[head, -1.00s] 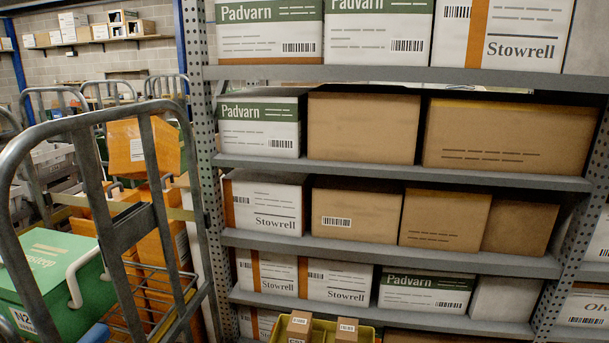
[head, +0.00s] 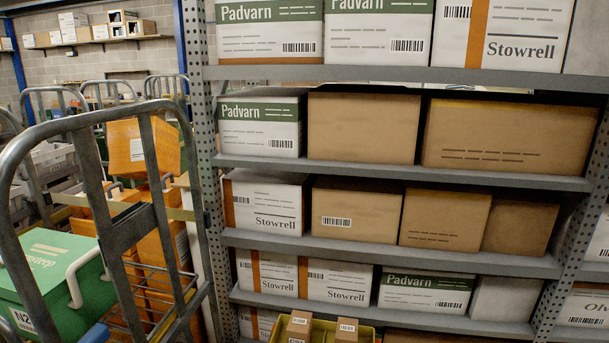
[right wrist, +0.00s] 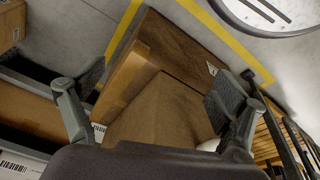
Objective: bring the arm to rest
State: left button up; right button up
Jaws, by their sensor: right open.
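My right gripper (right wrist: 156,88) shows only in the right wrist view. Its two dark-padded fingers are spread wide apart, with nothing held between them. Brown cardboard boxes (right wrist: 165,115) lie beyond and below the fingers; I cannot tell how far off they are. Neither gripper and neither arm shows in the head view, so my left gripper is out of sight.
A rack with grey shelves (head: 390,176) full of cartons fills the head view. A grey-framed roll cage (head: 115,215) stands at left, with a green box (head: 50,275). A yellow tote (head: 365,334) holds small cartons at the bottom. Yellow lines (right wrist: 215,30) mark the floor.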

jog(key=s+d+f+g, duration=0.1)
jog(key=s+d+f, duration=0.2)
jog(key=s+f, duration=1.4)
jog(key=shift+s+f, duration=0.15)
jog(key=shift+f, duration=0.8)
